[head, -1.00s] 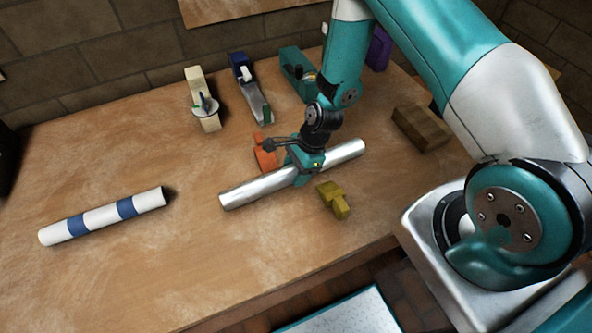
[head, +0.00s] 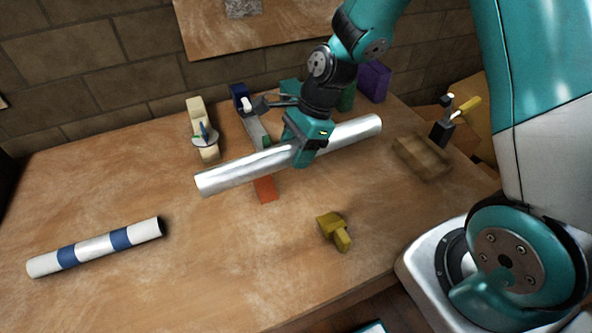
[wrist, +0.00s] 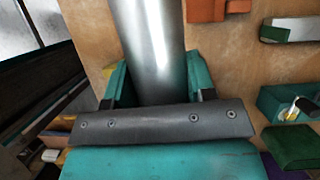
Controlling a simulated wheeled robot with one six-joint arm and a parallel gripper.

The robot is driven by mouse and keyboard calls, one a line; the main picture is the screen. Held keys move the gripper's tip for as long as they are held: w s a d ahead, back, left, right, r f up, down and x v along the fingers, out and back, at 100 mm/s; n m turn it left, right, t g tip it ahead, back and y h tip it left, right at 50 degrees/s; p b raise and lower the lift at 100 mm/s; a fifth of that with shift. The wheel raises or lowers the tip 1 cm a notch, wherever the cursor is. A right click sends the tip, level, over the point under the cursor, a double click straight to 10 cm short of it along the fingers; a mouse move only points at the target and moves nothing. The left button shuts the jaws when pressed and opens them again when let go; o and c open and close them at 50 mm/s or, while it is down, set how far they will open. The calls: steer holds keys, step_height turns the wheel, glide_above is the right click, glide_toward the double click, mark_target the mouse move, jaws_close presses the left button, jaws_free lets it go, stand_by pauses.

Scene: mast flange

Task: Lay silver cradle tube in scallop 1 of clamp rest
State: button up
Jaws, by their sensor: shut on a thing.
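The silver tube (head: 240,170) is held crosswise in my teal gripper (head: 308,152), gripped near its middle and raised above the table. Its right end sits higher in the head picture than its left end. In the wrist view the tube (wrist: 150,45) runs up between the two teal jaws of my gripper (wrist: 158,88), which are shut on it. I cannot tell for sure which object is the clamp rest, and no scallop can be made out; a brown wooden block (head: 422,157) lies to the right of the tube.
A white-and-blue striped tube (head: 95,247) lies at left. An orange block (head: 265,188) shows partly below the held tube, a yellow piece (head: 335,230) nearer the front. A cream tool (head: 203,130), a blue-ended tool (head: 241,98) and a purple block (head: 373,81) stand behind.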

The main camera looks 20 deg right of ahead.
steer(key=shift+w+r, duration=0.1)
steer(key=shift+r, duration=0.4)
steer(key=w+d+f+m+t+h+b, duration=0.1)
steer(key=w+d+f+m+b, duration=0.2)
steer(key=d, duration=0.4)
steer(key=w+d+m+t+b, duration=0.1)
steer(key=d+m+b, duration=0.35)
steer(key=d, duration=0.35)
steer(key=w+d+f+m+t+h+b, duration=0.1)
steer(key=w+d+f+m+b, duration=0.2)
steer(key=d, duration=0.4)
steer(key=s+d+m+t+h+b, duration=0.1)
steer(key=s+d+m+b, duration=0.2)
steer(key=d, duration=0.7)
steer(key=s+d+m+h+b, duration=0.1)
steer(key=s+d+m+b, duration=0.3)
steer(key=d, duration=0.6)
steer(key=shift+f+m+t+h+b, duration=0.15)
steer(key=shift+m+t+h+b, duration=0.2)
steer(key=shift+m+b, duration=0.2)
steer(key=shift+p, duration=0.6)
